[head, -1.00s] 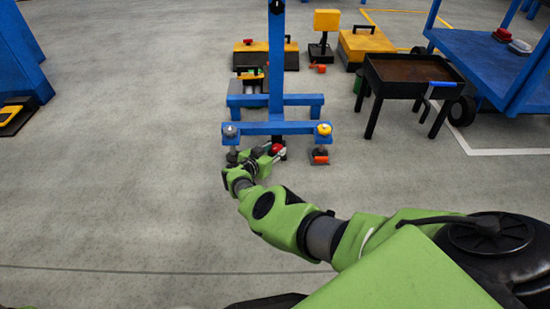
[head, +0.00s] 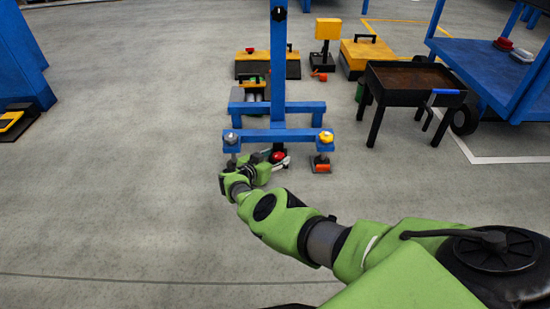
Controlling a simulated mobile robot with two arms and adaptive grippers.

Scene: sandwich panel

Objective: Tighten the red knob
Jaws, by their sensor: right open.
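The red knob (head: 278,157) is small and sits low at the foot of the blue frame (head: 278,125), near its middle post. My right gripper (head: 282,161) is open beside the knob, with light-coloured fingers reaching to its right side. The wrist and green arm hide part of the area left of the knob. I cannot tell whether the fingers touch the knob. My left gripper is not in view.
A yellow knob (head: 326,138) and a grey knob (head: 231,137) top the frame's crossbar ends. An orange-handled caster (head: 322,164) stands at right. A black table (head: 415,78) and blue cart (head: 500,65) stand farther right.

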